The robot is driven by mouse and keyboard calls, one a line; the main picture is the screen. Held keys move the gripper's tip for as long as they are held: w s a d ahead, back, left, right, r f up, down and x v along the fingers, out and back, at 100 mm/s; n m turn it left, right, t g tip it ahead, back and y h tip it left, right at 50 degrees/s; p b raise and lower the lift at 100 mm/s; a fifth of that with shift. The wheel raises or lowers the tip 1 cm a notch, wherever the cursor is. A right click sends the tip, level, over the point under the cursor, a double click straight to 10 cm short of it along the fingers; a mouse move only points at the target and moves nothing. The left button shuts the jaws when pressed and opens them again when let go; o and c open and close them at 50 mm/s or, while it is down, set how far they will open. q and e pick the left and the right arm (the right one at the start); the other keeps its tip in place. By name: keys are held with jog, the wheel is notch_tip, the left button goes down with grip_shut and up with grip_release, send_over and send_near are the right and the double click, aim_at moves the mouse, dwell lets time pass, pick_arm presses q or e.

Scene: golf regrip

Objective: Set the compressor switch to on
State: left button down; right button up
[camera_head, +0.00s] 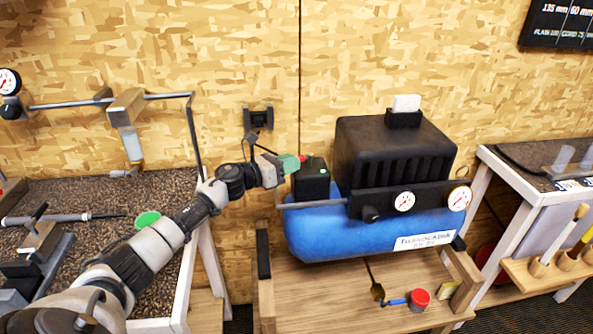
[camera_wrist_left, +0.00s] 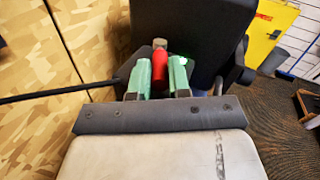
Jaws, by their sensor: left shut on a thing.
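The compressor has a blue tank (camera_head: 330,232) and a black ribbed motor housing (camera_head: 395,150), on a low wooden stand. A black switch box (camera_head: 311,183) sits at its left end. It also shows in the left wrist view (camera_wrist_left: 190,25). My left gripper (camera_head: 293,162) reaches the box's upper left side. In the left wrist view its green fingertips (camera_wrist_left: 162,75) are closed around the red switch lever (camera_wrist_left: 159,68), which has a grey-brown tip. The lever's red shows only as a speck in the head view. Whether the switch stands at on or off cannot be told. My right gripper is out of view.
Two round gauges (camera_head: 404,201) are on the compressor's front. A workbench (camera_head: 95,195) stands left, another table (camera_head: 540,200) right. A thin bent pipe (camera_head: 194,130) rises close to my left arm.

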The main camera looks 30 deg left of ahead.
pick_arm(q)
jog(key=shift+r, duration=0.1)
dwell(0.3)
jog(key=c, duration=1.1)
grip_release()
jog(key=shift+w, duration=0.1)
jog(key=shift+s+a+f, duration=0.2)
jog(key=shift+s+a, duration=0.05)
jog(key=shift+s, duration=0.2)
jog(key=shift+b+v, duration=1.65)
jog(key=shift+v, duration=3.25)
jog(key=shift+r, duration=0.1)
